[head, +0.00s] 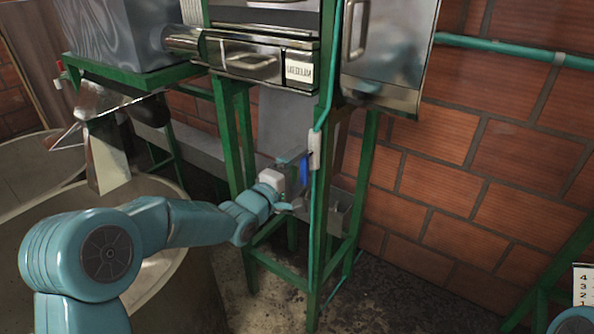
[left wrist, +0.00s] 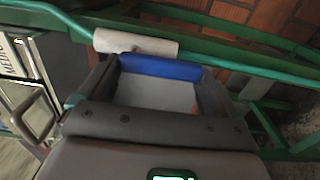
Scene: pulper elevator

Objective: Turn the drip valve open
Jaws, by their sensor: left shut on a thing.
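The drip valve has a blue handle (head: 306,168) and a pale body (head: 315,147) on a thin green pipe (head: 318,215) beside the front green post. In the left wrist view the blue handle (left wrist: 160,67) lies crosswise between the two dark fingers, just below the pale valve body (left wrist: 135,42). My left gripper (head: 297,162) reaches in from the left and is shut on the blue handle. Its fingers hide the handle's ends. It also shows in the left wrist view (left wrist: 158,72). My right gripper is not in view.
Green frame posts (head: 231,135) stand close around my left arm. A metal machine (head: 260,60) sits above. A round tan tank (head: 200,285) is at the lower left. A brick wall (head: 480,180) stands behind, and a numbered white card (head: 583,285) is at the right edge.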

